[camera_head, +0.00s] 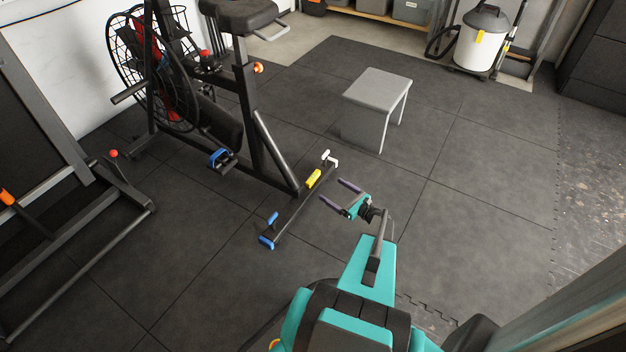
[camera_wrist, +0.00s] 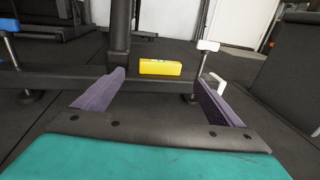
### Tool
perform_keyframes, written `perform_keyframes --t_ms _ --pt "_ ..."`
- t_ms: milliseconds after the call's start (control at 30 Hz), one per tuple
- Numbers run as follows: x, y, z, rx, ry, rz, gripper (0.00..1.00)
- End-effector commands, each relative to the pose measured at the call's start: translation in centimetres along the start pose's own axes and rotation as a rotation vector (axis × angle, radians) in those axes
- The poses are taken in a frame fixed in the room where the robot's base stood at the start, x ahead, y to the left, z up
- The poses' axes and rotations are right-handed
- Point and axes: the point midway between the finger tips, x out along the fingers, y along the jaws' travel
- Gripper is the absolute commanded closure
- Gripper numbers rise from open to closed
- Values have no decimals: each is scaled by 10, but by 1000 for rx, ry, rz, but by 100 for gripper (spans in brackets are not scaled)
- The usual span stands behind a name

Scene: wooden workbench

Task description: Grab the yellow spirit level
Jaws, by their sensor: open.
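The yellow spirit level (camera_head: 313,178) rests on the black rear crossbar of the exercise bike, near the bar's white-capped end. In the wrist view the yellow spirit level (camera_wrist: 160,67) lies ahead, between the lines of the two fingers and beyond their tips. My gripper (camera_head: 336,192) is open and empty, just right of the crossbar and apart from the level. Its two purple-grey fingers show in the wrist view (camera_wrist: 162,84), pointing towards the bar.
The exercise bike's frame (camera_head: 267,150) rises just beyond the crossbar (camera_head: 292,212). A blue foot (camera_head: 267,242) is at the bar's near end. A grey stool (camera_head: 378,90) stands behind my gripper. A black rack (camera_head: 75,215) is at left. Dark floor mats are clear around my arm.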

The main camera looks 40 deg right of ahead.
Motion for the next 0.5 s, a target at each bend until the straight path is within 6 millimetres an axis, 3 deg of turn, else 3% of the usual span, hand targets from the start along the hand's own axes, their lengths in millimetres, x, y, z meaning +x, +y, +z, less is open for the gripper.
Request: perform_keyframes --t_ms 200,500 --pt "34 1 -2 0 0 4 11" --pt "52 1 0 0 0 1 11"
